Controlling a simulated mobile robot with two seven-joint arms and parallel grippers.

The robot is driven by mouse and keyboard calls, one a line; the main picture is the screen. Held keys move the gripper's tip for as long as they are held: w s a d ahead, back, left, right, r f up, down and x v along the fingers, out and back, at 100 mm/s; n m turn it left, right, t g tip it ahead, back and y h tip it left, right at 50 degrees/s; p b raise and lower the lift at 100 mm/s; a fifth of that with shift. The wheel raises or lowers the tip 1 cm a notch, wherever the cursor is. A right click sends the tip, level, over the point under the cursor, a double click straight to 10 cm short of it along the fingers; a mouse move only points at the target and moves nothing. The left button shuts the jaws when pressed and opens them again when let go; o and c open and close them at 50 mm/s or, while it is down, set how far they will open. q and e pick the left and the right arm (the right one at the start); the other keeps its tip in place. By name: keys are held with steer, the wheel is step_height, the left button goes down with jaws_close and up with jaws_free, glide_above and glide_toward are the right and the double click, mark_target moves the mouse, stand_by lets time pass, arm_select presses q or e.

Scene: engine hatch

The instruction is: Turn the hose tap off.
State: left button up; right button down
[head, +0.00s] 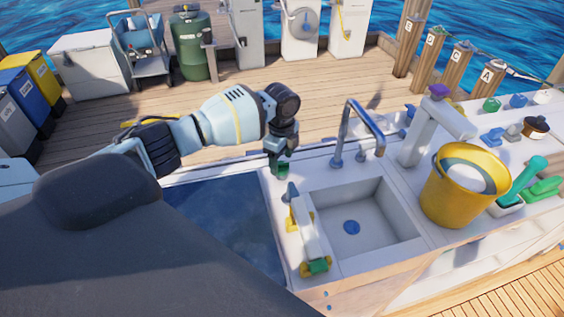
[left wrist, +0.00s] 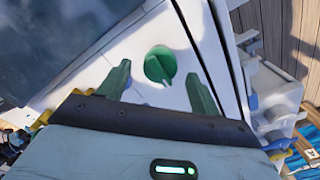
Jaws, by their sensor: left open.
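A round green knob (left wrist: 159,65), which looks like the hose tap, sits on the white counter strip (left wrist: 110,55) beside the dark panel. My left gripper (head: 281,168) points down over this strip, left of the sink faucet, in the head view. Its two green fingers also show in the left wrist view (left wrist: 159,82); they are open, one on each side of the knob, with clear gaps to it. I cannot tell how far above the knob they are. In the head view the knob cannot be told apart from the green fingertips. My right gripper is not in view.
A sink (head: 375,215) with a tall grey faucet (head: 352,130) lies right of my left gripper. A white, yellow and green fitting (head: 308,235) stands along the sink's left edge. A yellow bucket (head: 455,195) is farther right. The dark panel (head: 225,215) is bare.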

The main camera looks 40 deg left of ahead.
arm_select(q)
steer(key=shift+f, duration=0.9)
steer(key=shift+c, duration=0.3)
steer(key=c, duration=0.9)
